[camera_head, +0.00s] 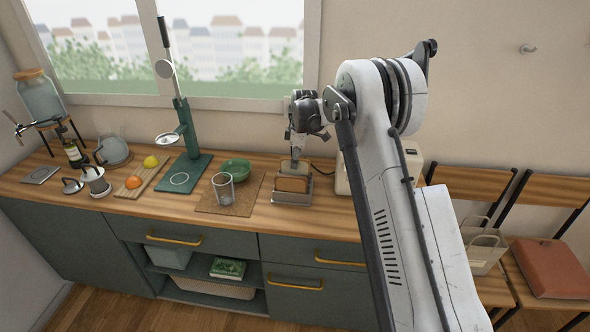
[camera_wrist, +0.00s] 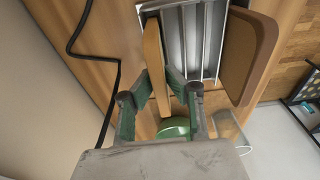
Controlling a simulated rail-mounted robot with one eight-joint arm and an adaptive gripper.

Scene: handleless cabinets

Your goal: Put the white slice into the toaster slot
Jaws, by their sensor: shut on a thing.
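My gripper (camera_wrist: 158,82) has its green fingers shut on a pale slice (camera_wrist: 153,55), seen edge-on in the wrist view. In the head view my gripper (camera_head: 296,150) points down, with the pale slice (camera_head: 295,167) below it. The slice is at the rear of a metal rack (camera_head: 292,198); I cannot tell whether it is clear of the rack. The rack's wires show in the wrist view (camera_wrist: 196,45). A cream box (camera_head: 342,178), likely the toaster, stands to the right, mostly hidden behind my arm; its slot is not visible.
A brown slice (camera_head: 292,184) stands in the rack's front; it also shows in the wrist view (camera_wrist: 248,58). A glass (camera_head: 223,187) and green bowl (camera_head: 235,168) are left of the rack. A black cord (camera_wrist: 117,75) lies behind. A green press (camera_head: 182,145) stands further left.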

